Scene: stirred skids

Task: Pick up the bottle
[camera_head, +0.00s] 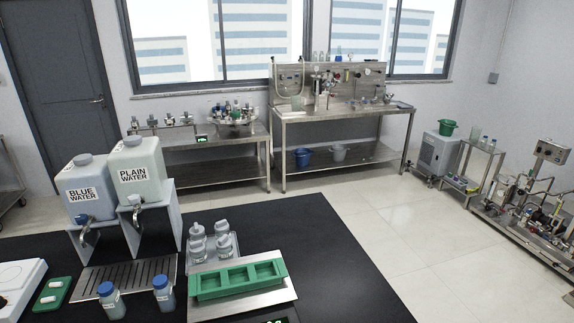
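Two bottles with blue caps stand upright on the black table in the near left. One bottle (112,306) is at the left, and a second bottle (164,298) stands just right of it. Both have pale labels and stand at the front edge of a slatted drip grate. Several small grey-white capped bottles (198,250) stand together in a tray behind the green rack. The picture does not show which bottle is meant. Neither of my grippers is in view.
Blue water (88,188) and plain water (137,165) dispensers stand on stands behind the drip grate (125,279). A green rack (237,279) sits on a metal plate. A green tray (54,293) is at the left. The black table's right side (335,270) is clear.

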